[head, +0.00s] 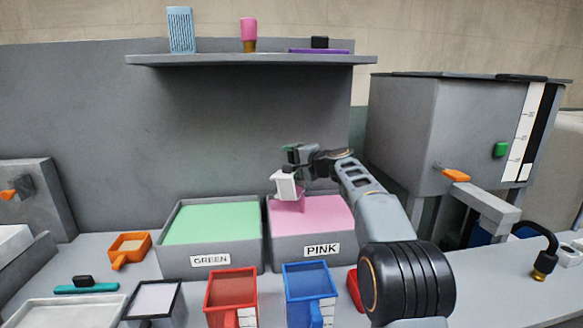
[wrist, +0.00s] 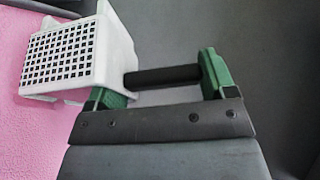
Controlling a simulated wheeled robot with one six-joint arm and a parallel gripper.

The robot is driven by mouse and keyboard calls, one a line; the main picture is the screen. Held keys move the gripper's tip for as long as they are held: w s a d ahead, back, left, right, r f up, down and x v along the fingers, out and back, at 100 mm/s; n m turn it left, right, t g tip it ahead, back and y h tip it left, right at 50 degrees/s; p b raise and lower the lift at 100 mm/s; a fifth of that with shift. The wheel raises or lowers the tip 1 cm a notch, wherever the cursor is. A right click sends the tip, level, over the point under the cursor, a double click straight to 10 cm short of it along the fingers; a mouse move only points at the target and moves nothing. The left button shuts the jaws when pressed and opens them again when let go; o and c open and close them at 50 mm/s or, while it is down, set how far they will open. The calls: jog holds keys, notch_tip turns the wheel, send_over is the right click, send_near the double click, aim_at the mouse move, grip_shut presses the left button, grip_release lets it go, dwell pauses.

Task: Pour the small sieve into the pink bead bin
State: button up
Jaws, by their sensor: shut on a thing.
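The small sieve (head: 286,186) is white with a square-holed grid and hangs above the pink bead bin (head: 312,252), tipped over. In the wrist view the grid side of the sieve (wrist: 75,55) faces me, so its inside is hidden. My gripper (head: 303,156) is shut on the sieve's black handle (wrist: 165,76), which lies between the green fingertips. The bin, labelled PINK, is filled with pink beads (head: 325,215). A darker pink patch (head: 289,204) shows right below the sieve; I cannot tell whether it is falling beads or shadow.
The green bead bin (head: 210,260) adjoins on the left. Red (head: 231,290) and blue (head: 308,285) jugs stand in front of the bins. A shelf (head: 250,60) hangs above; a grey press (head: 440,135) stands right. An orange scoop (head: 130,248) sits left.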

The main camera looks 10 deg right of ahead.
jog(key=shift+s+d+f+m+t+y+b, duration=0.25)
jog(key=shift+d+t+b, duration=0.2)
jog(key=shift+b, duration=1.3)
jog(key=shift+s+d+f+m+t+y+b, duration=0.15)
jog(key=shift+s+d+t+y+b, duration=0.25)
jog(key=shift+b, duration=1.35)
jog(key=shift+s+d+f+m+t+y+b, duration=0.1)
jog(key=shift+s+d+m+t+y+b, duration=0.3)
jog(key=shift+b, duration=1.35)
jog(key=d+t+b, duration=0.1)
jog(key=b, duration=0.3)
jog(key=s+d+m+t+y+b, duration=0.1)
jog(key=d+b, duration=0.1)
jog(key=b, duration=0.2)
jog(key=shift+f+t, duration=0.2)
jog(key=shift+t, duration=0.15)
jog(key=shift+s+r, duration=0.1)
jog(key=shift+r, duration=0.05)
jog(key=shift+r, duration=0.1)
